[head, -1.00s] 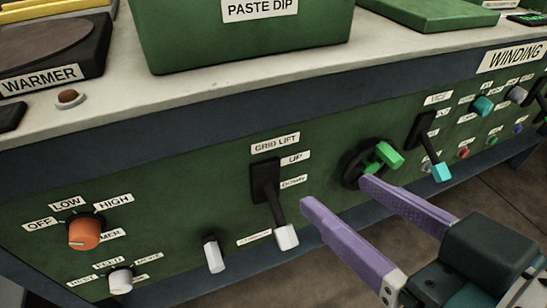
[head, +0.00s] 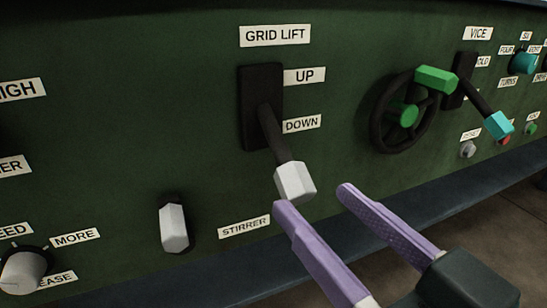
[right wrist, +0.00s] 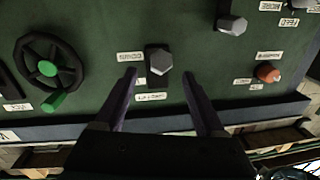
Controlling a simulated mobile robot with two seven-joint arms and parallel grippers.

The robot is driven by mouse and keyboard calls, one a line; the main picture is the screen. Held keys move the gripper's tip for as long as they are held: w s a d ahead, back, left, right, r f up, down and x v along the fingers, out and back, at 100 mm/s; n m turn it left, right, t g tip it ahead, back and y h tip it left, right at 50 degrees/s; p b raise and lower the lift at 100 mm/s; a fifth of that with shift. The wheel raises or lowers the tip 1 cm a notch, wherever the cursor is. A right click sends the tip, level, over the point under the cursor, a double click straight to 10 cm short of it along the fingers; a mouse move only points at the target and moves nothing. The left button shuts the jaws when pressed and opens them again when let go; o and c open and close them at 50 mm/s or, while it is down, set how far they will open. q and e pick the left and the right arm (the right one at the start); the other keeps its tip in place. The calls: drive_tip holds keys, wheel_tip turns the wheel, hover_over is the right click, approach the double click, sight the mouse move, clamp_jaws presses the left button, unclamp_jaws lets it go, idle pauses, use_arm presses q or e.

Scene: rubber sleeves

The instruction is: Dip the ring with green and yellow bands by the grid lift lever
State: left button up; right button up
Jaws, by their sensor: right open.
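The grid lift lever (head: 273,135) is a dark rod in a black slot plate on the green panel, with a white hexagonal knob (head: 295,183). It slants downward past the DOWN label. My right gripper (head: 311,196) has long purple fingers, open and empty, with tips just below and in front of the knob. In the right wrist view the white knob (right wrist: 160,62) shows ahead between the spread fingers, with no clear contact. The banded ring and the dip tank are outside the current views. My left gripper is not in view.
A black handwheel with a green grip (head: 436,79) stands right of the lever, and the vice lever with a cyan knob (head: 498,124) beyond it. The white stirrer switch (head: 173,226) is lower left. Open floor (head: 490,230) shows below the panel at right.

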sight(308, 193)
drive_tip(key=b+x, duration=0.1)
drive_tip(key=x, duration=0.4)
drive_tip(key=shift+f+b, duration=0.1)
drive_tip(key=shift+b, duration=0.25)
drive_tip(key=shift+w+a, duration=0.3)
drive_tip(key=shift+w, duration=0.25)
clamp_jaws()
idle(0.5)
